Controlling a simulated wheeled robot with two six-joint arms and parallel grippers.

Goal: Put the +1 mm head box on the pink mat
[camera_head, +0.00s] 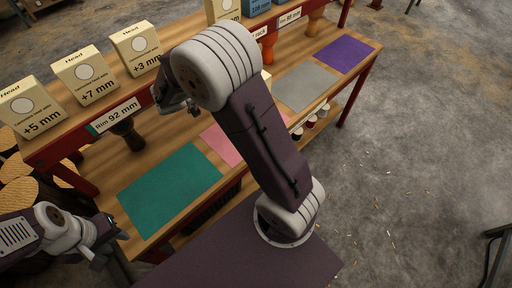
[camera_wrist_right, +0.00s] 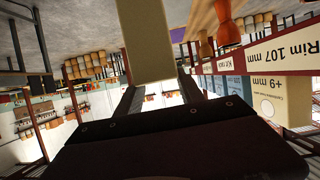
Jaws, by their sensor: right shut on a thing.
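The pink mat (camera_head: 222,143) lies on the wooden table between the green and grey mats; my right arm covers part of it. In the right wrist view my right gripper (camera_wrist_right: 160,92) is shut on a cream box (camera_wrist_right: 144,40). Only a blank face of this box shows, so I cannot read its number. In the head view the right gripper is mostly hidden behind its own arm. My left gripper (camera_head: 108,247) is open and empty at the lower left, beside the green mat's near corner.
Head boxes +5 mm (camera_head: 30,112), +7 mm (camera_head: 87,77) and +3 mm (camera_head: 137,50) stand on the raised shelf. A green mat (camera_head: 170,188), grey mat (camera_head: 305,87) and purple mat (camera_head: 345,53) lie along the table. A +9 mm box (camera_wrist_right: 281,100) shows in the wrist view.

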